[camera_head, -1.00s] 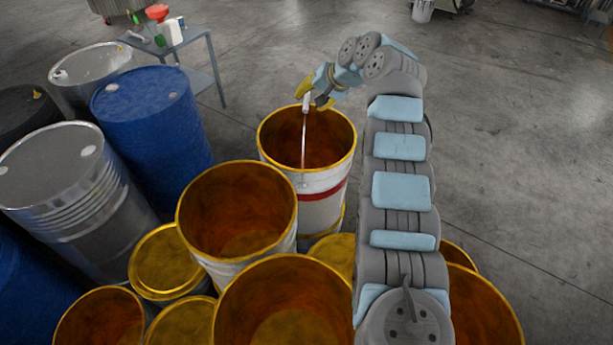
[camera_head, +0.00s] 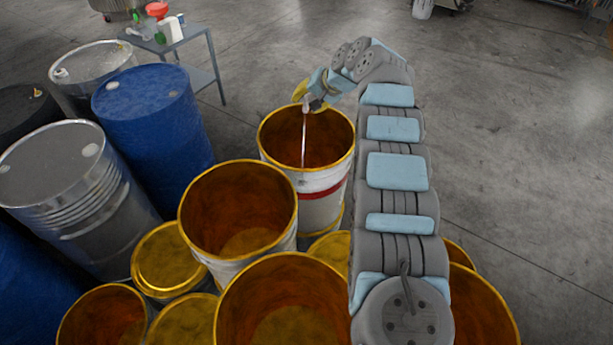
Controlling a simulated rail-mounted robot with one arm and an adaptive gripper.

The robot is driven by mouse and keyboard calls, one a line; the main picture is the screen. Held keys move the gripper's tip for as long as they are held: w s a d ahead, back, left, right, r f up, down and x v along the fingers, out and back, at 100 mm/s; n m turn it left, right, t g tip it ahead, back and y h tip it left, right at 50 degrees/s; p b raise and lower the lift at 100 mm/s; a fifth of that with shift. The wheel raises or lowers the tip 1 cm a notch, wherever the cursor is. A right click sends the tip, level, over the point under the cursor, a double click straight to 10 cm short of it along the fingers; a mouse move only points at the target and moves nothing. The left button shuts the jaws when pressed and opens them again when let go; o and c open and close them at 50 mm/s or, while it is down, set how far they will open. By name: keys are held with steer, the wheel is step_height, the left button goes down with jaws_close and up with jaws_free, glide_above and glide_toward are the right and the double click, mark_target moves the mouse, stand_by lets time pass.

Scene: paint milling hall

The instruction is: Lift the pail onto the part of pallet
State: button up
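The pail (camera_head: 322,207), white with a red band, a yellow rim and a brown-orange inside, stands open and upright at the centre of the view. Its wire handle (camera_head: 304,140) stands up from the near side and ends in a pale grip. My gripper (camera_head: 309,104) is at that grip, above the pail's far rim. Its fingers are close around the grip, but they are small and partly hidden, so I cannot tell whether they are shut on it. I cannot make out a pallet in this view.
Open pails (camera_head: 240,205) and yellow-lidded pails (camera_head: 168,260) crowd the near side. Blue (camera_head: 152,120) and grey metal drums (camera_head: 75,180) stand at left. A small table (camera_head: 195,40) with bottles is behind. The concrete floor (camera_head: 530,140) at right is clear.

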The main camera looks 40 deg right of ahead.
jaws_close()
steer(key=shift+r, duration=0.15)
